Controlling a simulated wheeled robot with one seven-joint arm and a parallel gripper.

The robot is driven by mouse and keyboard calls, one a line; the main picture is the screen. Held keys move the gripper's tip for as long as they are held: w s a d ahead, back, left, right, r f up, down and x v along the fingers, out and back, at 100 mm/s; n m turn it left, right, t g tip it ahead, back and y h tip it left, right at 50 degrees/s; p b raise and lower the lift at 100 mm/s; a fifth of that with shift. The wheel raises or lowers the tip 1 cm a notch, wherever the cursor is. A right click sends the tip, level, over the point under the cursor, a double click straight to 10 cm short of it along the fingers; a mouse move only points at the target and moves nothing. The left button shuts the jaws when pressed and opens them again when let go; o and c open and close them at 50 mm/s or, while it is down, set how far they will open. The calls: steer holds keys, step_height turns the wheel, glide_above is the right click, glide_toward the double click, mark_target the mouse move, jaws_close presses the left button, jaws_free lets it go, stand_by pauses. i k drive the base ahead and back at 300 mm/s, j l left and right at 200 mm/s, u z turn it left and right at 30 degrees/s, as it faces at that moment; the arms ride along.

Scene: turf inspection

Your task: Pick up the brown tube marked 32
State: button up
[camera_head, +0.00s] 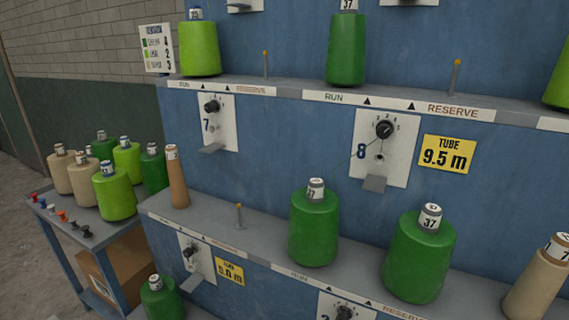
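A slim bare brown tube (178,184) stands upright at the left end of the middle shelf (262,228), against the blue panel. It has a pale band with dark marking at its top, too small to read for sure. A short peg (239,216) with an orange tip stands to its right on the same shelf. A beige cone (536,284) at the right edge has a label that seems to show a 7. My gripper is not in view.
Green cones (314,228) (419,256) marked 37 stand on the middle shelf. A side table (80,240) at left holds several green and beige cones and small coloured pieces. Tension units with dials (384,130) stick out from the panel. A cardboard box (122,268) sits below.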

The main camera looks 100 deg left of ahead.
mark_target(180, 200)
steer(key=u, duration=3.25)
